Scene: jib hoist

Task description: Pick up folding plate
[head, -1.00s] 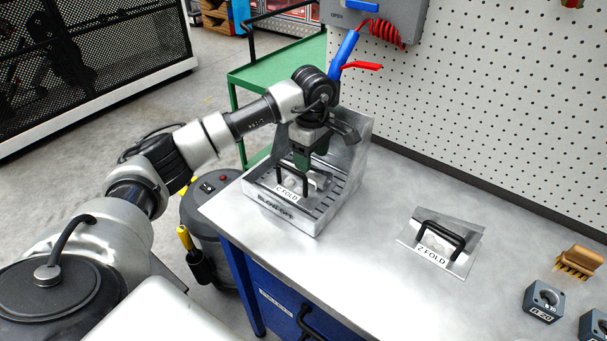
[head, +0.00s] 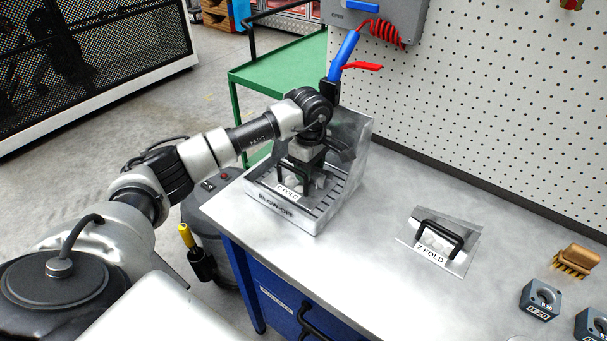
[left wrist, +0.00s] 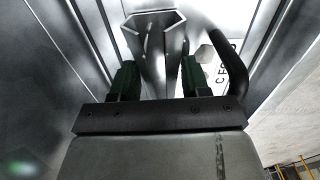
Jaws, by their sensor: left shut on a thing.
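The folding plate marked C FOLD (head: 288,193) lies in the metal tray (head: 283,220) marked BLOW-OFF. My left gripper (head: 297,178) points down at it, low over the plate, its fingertips mostly hidden in the head view. In the left wrist view, the green fingers (left wrist: 157,82) are shut on an upright folded metal piece (left wrist: 152,45). Whether this piece belongs to the plate I cannot tell. The plate's C FOLD label (left wrist: 226,62) and a black curved handle (left wrist: 228,60) show right of the fingers. My right gripper is not in view.
A second plate (head: 466,262), marked Z FOLD, with a black handle lies right on the bench (head: 370,270). A brush (head: 577,258) and grey blocks (head: 541,300) are at far right. A blue air gun (head: 344,52) hangs behind the tray. The tray's back wall stands close to my gripper.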

